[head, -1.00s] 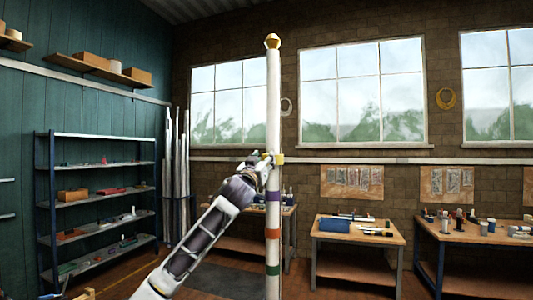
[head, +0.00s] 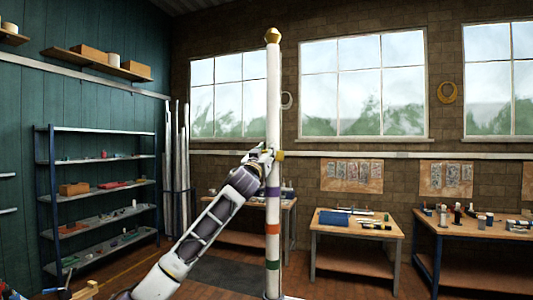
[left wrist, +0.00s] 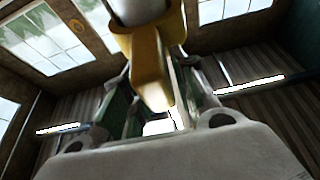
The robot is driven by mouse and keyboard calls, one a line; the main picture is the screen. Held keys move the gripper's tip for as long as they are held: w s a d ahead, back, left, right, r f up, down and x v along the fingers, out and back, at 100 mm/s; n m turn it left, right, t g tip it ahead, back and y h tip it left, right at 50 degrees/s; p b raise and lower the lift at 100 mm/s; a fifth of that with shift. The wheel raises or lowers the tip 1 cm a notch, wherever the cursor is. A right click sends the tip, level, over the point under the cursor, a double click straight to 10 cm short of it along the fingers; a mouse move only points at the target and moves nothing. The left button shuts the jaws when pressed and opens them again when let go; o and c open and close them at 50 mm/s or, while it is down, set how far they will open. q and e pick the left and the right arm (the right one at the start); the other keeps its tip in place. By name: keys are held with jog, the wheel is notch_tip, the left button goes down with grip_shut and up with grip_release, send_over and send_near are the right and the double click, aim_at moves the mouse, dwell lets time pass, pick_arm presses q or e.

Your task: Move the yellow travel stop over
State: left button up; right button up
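A white upright mast (head: 273,90) stands mid-picture in the head view, with a gold cap (head: 272,36) on top. The yellow travel stop (head: 280,155) sits around it, above a purple band. My left gripper (head: 267,153) is at the stop, on its left side. In the left wrist view the stop (left wrist: 158,45) shows close up as a yellow collar with a tab. The tab reaches down between the two fingers of my left gripper (left wrist: 150,100). The fingers stand on either side of it, seemingly with a small gap. My right gripper is not in view.
Orange (head: 272,229) and green (head: 272,265) bands ring the mast lower down. A shelf rack (head: 100,130) stands at left. Two workbenches with tools, one at middle right (head: 355,222) and one at far right (head: 475,228), stand behind. The air around the upper mast is clear.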

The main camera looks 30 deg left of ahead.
pick_arm(q)
grip_shut()
jog(key=shift+f, duration=0.1)
jog(key=shift+f+b, duration=1.95)
jog(key=shift+f, duration=0.3)
notch_tip(320, 180, down, 5)
jog(key=b, duration=0.3)
jog(key=shift+w+d+f+b, duration=0.1)
jog(key=shift+w+d+b, duration=0.05)
jog(key=shift+b, duration=0.25)
